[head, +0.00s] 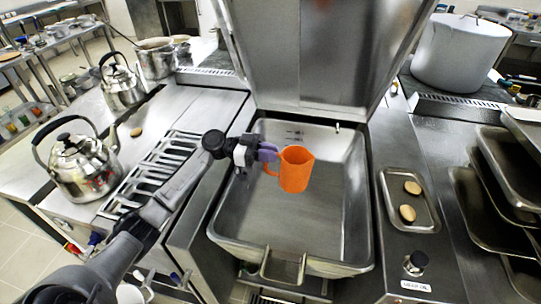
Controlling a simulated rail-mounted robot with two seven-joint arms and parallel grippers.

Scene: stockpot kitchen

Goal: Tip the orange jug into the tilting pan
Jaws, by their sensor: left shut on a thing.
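The orange jug (295,170) is in the middle of the head view, held above the tilting pan and close to upright. Its handle is on its left side. My left gripper (268,157) is shut on the jug at its handle side, with its arm coming in from the lower left. The tilting pan (225,222) is a wide rectangular steel basin, and its bare floor shows around the jug. Its lid (300,55) stands raised behind it. The jug's contents cannot be made out. My right gripper is not in view.
Two kettles (78,165) stand on the left counter near a slotted grate (150,172). A small tray (408,225) with two brown round items lies right of the pan. A large stockpot (460,52) stands at the back right. Stacked trays (480,215) line the right edge.

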